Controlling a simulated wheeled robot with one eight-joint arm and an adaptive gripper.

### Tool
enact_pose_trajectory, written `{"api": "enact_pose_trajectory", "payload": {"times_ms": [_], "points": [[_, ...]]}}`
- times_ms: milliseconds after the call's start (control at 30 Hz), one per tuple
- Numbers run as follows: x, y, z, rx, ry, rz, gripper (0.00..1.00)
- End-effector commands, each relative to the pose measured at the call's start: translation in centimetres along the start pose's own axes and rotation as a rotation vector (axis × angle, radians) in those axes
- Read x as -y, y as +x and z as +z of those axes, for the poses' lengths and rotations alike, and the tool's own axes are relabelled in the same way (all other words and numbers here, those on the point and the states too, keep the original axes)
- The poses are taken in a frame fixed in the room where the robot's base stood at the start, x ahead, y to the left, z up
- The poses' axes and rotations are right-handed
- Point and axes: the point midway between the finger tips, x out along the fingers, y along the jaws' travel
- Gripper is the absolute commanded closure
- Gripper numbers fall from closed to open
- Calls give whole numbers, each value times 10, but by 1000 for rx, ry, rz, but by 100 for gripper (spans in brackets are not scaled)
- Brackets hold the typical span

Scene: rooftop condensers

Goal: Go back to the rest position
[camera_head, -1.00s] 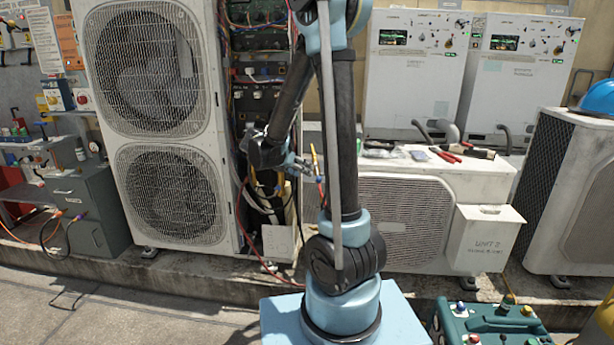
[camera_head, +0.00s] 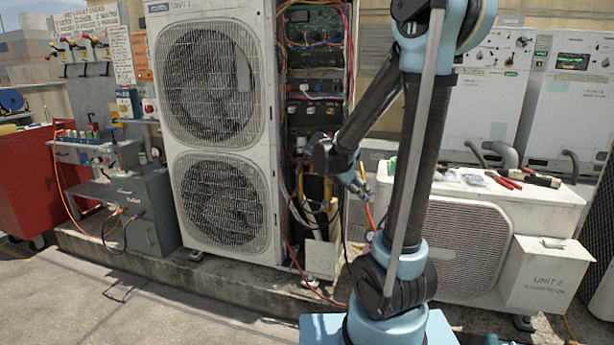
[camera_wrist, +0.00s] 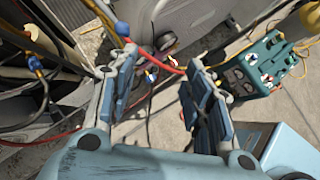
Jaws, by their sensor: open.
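My gripper (camera_wrist: 160,95) is open and empty in the wrist view, its two blue-grey fingers spread apart. Hoses and the ground show past the gap between them. In the head view my gripper (camera_head: 362,186) is small and partly seen, in front of the open wiring bay (camera_head: 318,130) of the tall condenser. My arm is bent, with its upper link upright and its forearm reaching down and left. A red hose (camera_head: 370,215) hangs close to the gripper; I cannot tell whether they touch.
The tall condenser (camera_head: 213,80) stands left of my arm, and the low Unit 2 condenser (camera_head: 465,245) stands right. A grey cabinet (camera_head: 150,205) and a red cart (camera_head: 28,180) are at the left. A teal manifold case (camera_wrist: 262,65) sits on the ground.

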Motion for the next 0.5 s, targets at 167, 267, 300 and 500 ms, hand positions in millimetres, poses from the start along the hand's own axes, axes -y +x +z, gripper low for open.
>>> {"api": "enact_pose_trajectory", "payload": {"times_ms": [167, 267, 300, 500], "points": [[42, -5, -2, -93, 253, -24, 54], [64, -8, -5, -142, 397, -45, 54], [72, -10, -7, -161, 455, -54, 54], [114, -18, -21, -255, 745, -115, 54]]}}
